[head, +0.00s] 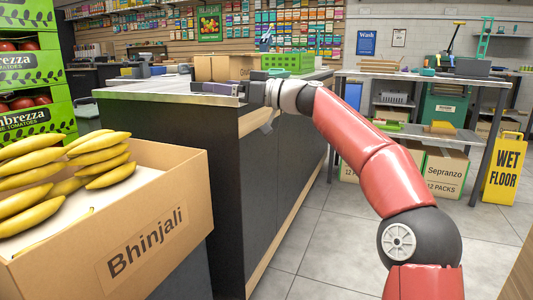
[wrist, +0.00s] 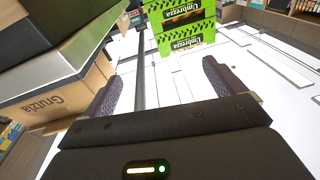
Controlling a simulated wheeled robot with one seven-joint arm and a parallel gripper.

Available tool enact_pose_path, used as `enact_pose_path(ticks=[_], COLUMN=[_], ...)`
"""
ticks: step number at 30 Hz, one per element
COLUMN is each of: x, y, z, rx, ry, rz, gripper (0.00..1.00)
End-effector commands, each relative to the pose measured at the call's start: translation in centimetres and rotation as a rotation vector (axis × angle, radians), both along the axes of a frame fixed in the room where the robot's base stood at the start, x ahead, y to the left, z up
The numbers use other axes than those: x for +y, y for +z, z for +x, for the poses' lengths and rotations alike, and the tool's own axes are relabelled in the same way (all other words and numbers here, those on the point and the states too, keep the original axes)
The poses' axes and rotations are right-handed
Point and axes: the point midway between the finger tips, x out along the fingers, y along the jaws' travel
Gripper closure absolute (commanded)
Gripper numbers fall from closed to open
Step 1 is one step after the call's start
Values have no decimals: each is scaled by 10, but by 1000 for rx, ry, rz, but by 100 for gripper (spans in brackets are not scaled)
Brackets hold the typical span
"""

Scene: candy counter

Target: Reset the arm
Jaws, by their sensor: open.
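My red arm reaches forward from the lower right of the head view and bends left over the near end of the dark counter (head: 165,138). My gripper (head: 215,88) is at the counter's near end, around the height of its top, with its fingers pointing left. In the wrist view, my gripper (wrist: 165,88) has its two dark fingers wide apart. Nothing is held between them; a pale surface with dark lines shows beyond. Whether the gripper touches the counter cannot be told.
A banana box (head: 150,215) stands at the near left, with green tomato crates (head: 28,68) behind it. The crates (wrist: 182,25) also show ahead in the wrist view, and a Grutzia box (wrist: 55,100) is at left. A yellow wet-floor sign (head: 502,168) stands right. Floor between is clear.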

Motion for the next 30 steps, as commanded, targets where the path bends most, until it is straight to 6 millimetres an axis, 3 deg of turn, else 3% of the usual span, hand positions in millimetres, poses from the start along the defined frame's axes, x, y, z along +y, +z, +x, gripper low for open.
enact_pose_path(ticks=[3, 6, 10, 14, 21, 24, 30], x=[31, 45, 31, -14, -131, -169, -222], y=[-30, -66, -122, -171, -245, -271, -318], z=[-32, -63, -107, -154, -254, -291, -351], rx=[78, 170, 313, 456, 703, 785, 908], ry=[-6, -49, -175, -354, -721, -839, -995], rz=[-165, -333, -554, -713, -837, -837, -809], gripper=[5, 5, 5, 5, 5, 5, 5])
